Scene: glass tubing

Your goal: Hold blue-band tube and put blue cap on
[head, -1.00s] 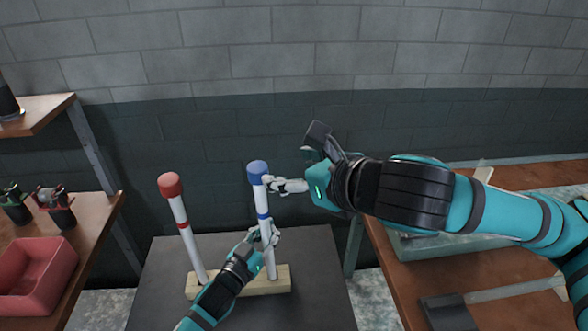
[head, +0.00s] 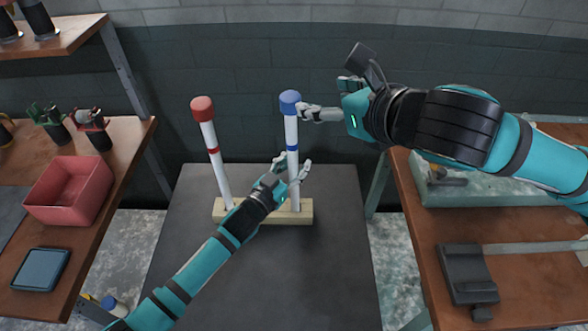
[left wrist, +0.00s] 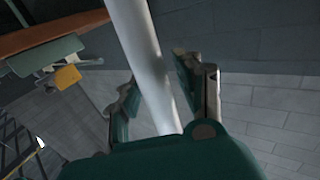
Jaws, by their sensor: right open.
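The blue-band tube (head: 292,133) stands upright in a pale wooden base (head: 235,211). The blue cap (head: 290,102) sits on its top end. My left gripper (head: 291,169) is around the lower tube, below the blue band. In the left wrist view the white tube (left wrist: 145,50) passes between its spread fingers (left wrist: 158,95), with a gap on at least one side. My right gripper (head: 308,113) is open beside the tube just below the cap; whether it touches the tube cannot be told.
A red-banded tube (head: 215,158) with a red cap (head: 202,108) leans slightly in the same base. The dark table (head: 300,280) is clear in front. A pink bin (head: 68,192) stands on the left shelf, and a wooden bench (head: 440,220) is at right.

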